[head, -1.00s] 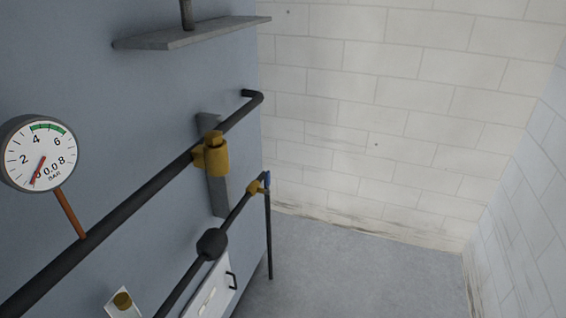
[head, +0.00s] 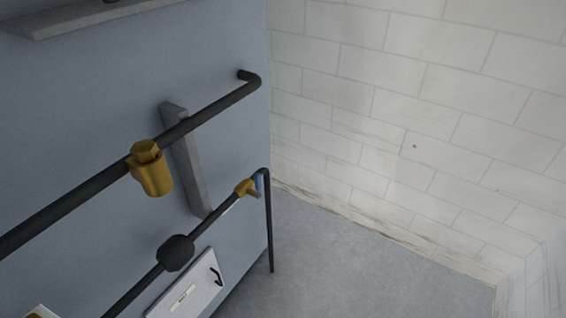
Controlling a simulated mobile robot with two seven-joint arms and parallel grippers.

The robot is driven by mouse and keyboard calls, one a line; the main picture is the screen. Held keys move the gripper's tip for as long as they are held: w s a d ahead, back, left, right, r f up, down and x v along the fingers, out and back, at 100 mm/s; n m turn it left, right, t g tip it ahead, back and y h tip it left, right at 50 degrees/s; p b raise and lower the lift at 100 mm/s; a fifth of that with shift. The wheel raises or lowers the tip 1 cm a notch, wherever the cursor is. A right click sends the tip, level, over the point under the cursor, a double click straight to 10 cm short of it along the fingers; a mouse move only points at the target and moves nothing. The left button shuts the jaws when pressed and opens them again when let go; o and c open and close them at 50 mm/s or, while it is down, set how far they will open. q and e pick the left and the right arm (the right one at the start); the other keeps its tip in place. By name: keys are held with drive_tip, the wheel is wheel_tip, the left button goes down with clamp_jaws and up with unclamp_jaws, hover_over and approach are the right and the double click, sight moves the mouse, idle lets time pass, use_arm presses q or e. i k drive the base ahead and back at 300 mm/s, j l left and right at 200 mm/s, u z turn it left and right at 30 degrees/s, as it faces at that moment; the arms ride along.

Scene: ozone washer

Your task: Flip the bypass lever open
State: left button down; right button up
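A small blue lever (head: 260,184) sits on a brass valve (head: 246,188) near the far right end of the lower dark pipe (head: 218,212). The lever lies close to the bend where this pipe turns down to the floor. I cannot tell from this view whether it stands open or closed. Neither of my grippers is in view.
An upper dark pipe (head: 90,189) with a brass fitting (head: 150,168) runs along the blue-grey panel (head: 95,95). A grey bracket (head: 187,165) stands behind it. Grey floor (head: 330,255) is clear before the block wall (head: 400,130).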

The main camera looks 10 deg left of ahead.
sight(257, 196)
drive_tip(key=i+l, duration=0.8)
drive_tip(key=u, duration=0.1)
drive_tip(key=k+j, duration=0.05)
